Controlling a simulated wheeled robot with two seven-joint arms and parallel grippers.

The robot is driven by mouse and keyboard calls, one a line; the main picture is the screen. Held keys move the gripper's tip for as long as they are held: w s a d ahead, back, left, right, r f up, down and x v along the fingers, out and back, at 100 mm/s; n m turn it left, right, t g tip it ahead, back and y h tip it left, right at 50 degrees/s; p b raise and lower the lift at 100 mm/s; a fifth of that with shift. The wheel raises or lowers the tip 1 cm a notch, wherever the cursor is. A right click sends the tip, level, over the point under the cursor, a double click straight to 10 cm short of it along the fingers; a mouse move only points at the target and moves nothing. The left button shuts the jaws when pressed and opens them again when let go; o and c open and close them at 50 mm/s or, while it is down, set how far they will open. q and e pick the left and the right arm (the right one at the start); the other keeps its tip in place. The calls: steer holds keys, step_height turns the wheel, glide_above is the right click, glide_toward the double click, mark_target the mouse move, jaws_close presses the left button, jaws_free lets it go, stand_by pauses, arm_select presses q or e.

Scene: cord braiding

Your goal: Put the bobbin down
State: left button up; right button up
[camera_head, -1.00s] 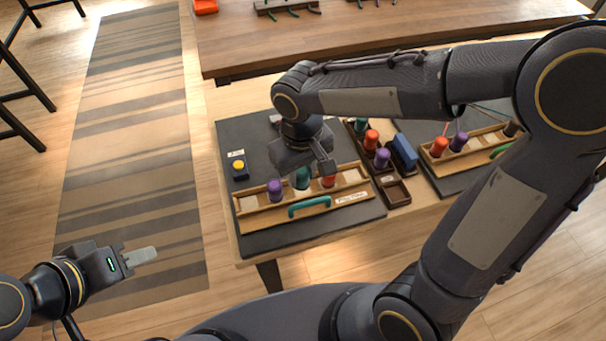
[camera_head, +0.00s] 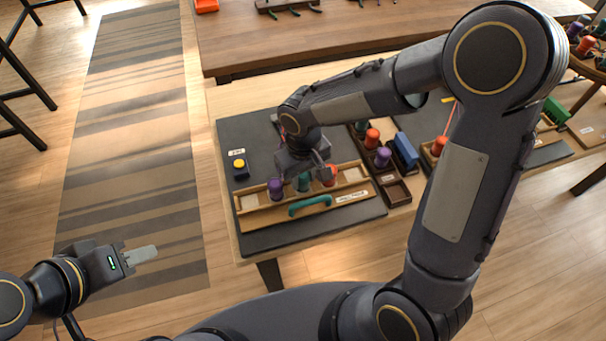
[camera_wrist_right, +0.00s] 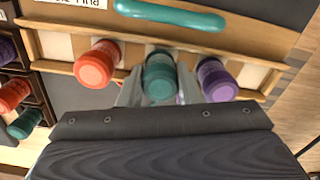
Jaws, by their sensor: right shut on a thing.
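The teal bobbin (camera_head: 303,182) is upright between a purple bobbin (camera_head: 275,188) and an orange-red bobbin (camera_head: 327,176) at the wooden holder (camera_head: 262,220) with the teal handle. My right gripper (camera_wrist_right: 158,92) is shut on the teal bobbin (camera_wrist_right: 159,76). In the right wrist view, the orange-red bobbin (camera_wrist_right: 97,64) and the purple bobbin (camera_wrist_right: 215,80) flank it, apart from the fingers. The bobbin's lower end is hidden, so I cannot tell whether it touches the holder. My left gripper (camera_head: 142,255) is empty over the striped rug, away from the table.
A yellow button (camera_head: 239,164) stands left on the dark mat (camera_head: 330,228). A dark tray (camera_head: 398,193) with bobbins and a blue block (camera_head: 405,150) are to the right. A second bobbin board lies partly behind my right arm. The mat's front strip is clear.

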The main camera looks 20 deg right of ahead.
mark_target(303, 175)
steer(key=shift+f, duration=0.35)
steer(key=o, duration=1)
steer(key=shift+r, duration=0.1)
step_height(303, 175, up, 13)
steer(key=shift+s+d+r+m+t+y+p, duration=0.15)
steer(key=shift+s+d+m+t+y, duration=0.65)
steer(key=shift+s+d, duration=1.35)
steer(key=shift+s+d+r+m+t+y+p, duration=0.2)
steer(key=shift+s+d+m+t+y, duration=0.55)
steer(key=shift+s, duration=2.5)
steer(key=shift+s+d+r+m+t+y+p, duration=0.15)
steer(key=shift+s+d+m+t+y, duration=0.2)
steer(key=shift+s+d+m+t, duration=1.75)
steer(key=shift+s+a+n+g, duration=0.4)
steer(key=shift+s+n+g, duration=0.2)
steer(key=shift+n+g, duration=0.4)
